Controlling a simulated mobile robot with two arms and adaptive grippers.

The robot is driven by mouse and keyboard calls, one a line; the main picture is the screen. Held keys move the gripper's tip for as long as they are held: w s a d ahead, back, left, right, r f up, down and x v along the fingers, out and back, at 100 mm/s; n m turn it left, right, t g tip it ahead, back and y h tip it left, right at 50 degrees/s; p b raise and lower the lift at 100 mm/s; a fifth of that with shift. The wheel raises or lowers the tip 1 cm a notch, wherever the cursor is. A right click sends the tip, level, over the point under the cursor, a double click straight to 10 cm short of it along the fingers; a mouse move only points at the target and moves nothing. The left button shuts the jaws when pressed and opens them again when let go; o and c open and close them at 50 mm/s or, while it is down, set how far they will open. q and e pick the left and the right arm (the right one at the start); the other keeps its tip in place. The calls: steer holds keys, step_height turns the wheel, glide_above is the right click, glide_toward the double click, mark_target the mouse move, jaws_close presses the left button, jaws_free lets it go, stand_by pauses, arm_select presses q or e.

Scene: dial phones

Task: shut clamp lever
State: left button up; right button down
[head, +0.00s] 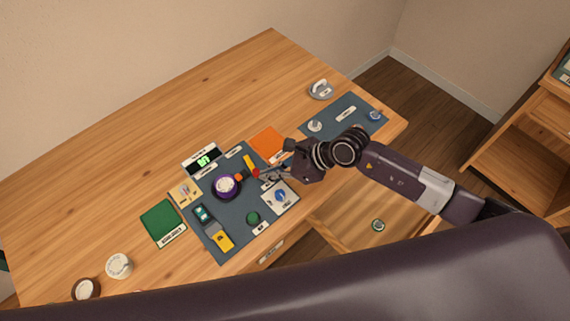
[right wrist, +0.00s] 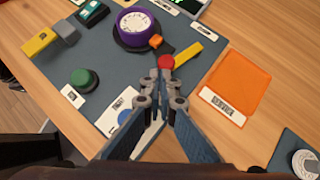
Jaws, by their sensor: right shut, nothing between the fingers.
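A yellow lever bar (right wrist: 190,52) with a round red knob (right wrist: 166,62) at its near end lies beside an orange block (right wrist: 156,42). I take it to be the clamp lever. It also shows in the head view as a yellow bar (head: 248,161). The orange block is at the edge of a purple dial (right wrist: 122,22) with a white face. My right gripper (right wrist: 164,84) is shut and empty, its fingertips just short of the red knob; I cannot tell whether they touch. It also shows in the head view (head: 270,177). My left gripper is not in view.
The dark mat (head: 238,232) also carries a green button (head: 253,218), a white card with a blue dial (head: 280,196) and a yellow-grey switch (head: 222,241). An orange pad (head: 268,143) lies beyond it. A display (head: 202,161) stands behind. Free table (head: 110,190) lies left.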

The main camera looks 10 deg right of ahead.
steer(key=shift+a, duration=0.3)
steer(key=shift+w+d+f, duration=0.1)
steer(key=shift+d, duration=0.05)
steer(key=shift+w+d+b, duration=0.2)
steer(key=shift+w+b, duration=0.45)
steer(key=shift+w, duration=0.1)
